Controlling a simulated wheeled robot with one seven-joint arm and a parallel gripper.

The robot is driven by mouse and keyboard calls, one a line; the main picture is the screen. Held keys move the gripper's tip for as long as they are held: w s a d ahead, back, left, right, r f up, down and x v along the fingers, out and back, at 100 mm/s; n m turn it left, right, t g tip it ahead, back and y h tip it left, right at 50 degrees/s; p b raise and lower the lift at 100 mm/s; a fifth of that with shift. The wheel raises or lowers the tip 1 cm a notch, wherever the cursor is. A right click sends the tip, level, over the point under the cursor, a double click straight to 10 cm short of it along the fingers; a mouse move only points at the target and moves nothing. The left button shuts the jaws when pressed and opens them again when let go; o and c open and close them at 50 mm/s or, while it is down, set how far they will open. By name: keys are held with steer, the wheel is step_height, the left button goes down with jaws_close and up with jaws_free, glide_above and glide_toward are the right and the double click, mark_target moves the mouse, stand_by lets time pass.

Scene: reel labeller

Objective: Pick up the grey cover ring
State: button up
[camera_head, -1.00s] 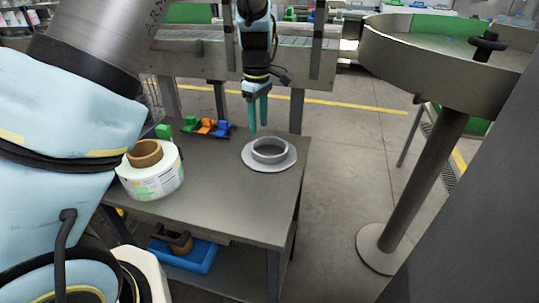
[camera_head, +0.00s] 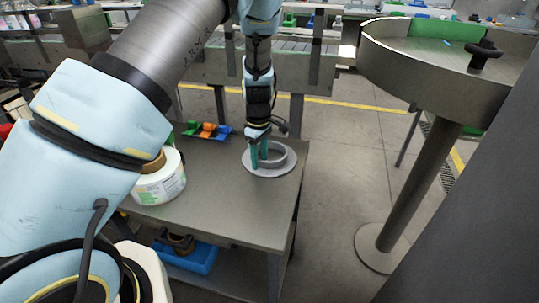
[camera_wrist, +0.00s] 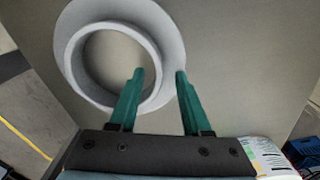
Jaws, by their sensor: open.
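The grey cover ring (camera_head: 281,169) lies flat on the table, a wide flange with a raised collar around a central hole. It also shows in the wrist view (camera_wrist: 164,27). My gripper (camera_head: 259,163) points down at the ring's left side, its green fingers open. In the wrist view my gripper (camera_wrist: 160,73) has one fingertip over the inside of the collar and the other outside it, over the flange's edge, with the collar's wall between them. I cannot tell whether the fingers touch the ring.
The metal table (camera_head: 225,215) carries a white label roll (camera_head: 162,185) at left and small green, orange and blue pieces (camera_head: 207,130) at the back. A blue bin (camera_head: 192,254) stands on the lower shelf. A round metal turntable (camera_head: 430,60) stands at right.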

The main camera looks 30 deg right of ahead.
jaws_close()
stand_by(0.3)
stand_by(1.1)
